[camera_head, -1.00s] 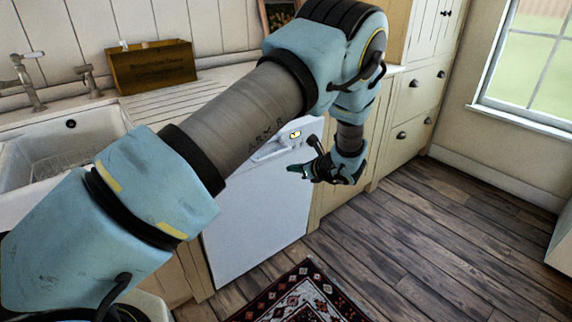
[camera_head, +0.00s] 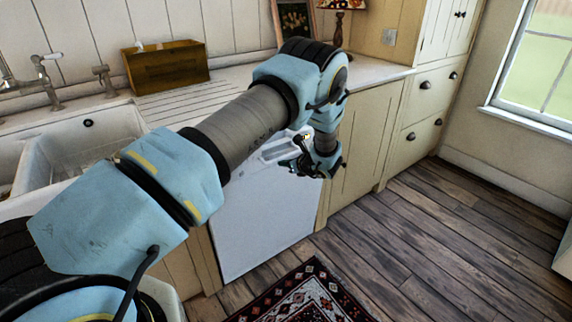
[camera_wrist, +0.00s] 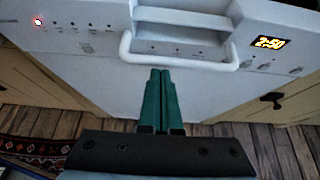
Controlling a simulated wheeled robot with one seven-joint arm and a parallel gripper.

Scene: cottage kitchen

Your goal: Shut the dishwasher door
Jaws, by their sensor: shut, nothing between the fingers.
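The white dishwasher door (camera_head: 262,225) stands near upright in the row of cabinets under the counter. My arm crosses in front of its upper part, and I cannot tell whether it is fully flush. In the wrist view, the door front (camera_wrist: 105,75) shows a red light, a lit display (camera_wrist: 270,42) and a pale bar handle (camera_wrist: 180,62). My gripper (camera_head: 298,163) is at the upper right of the door. In the wrist view, my gripper (camera_wrist: 160,72) is shut and empty, its fingertips at the lower edge of the handle; contact is unclear.
A patterned rug (camera_head: 300,295) lies on the wooden floor (camera_head: 430,240) before the door. The sink (camera_head: 75,150) is at left, with a wooden box (camera_head: 167,68) on the counter behind. Cabinets (camera_head: 365,140) stand to the right.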

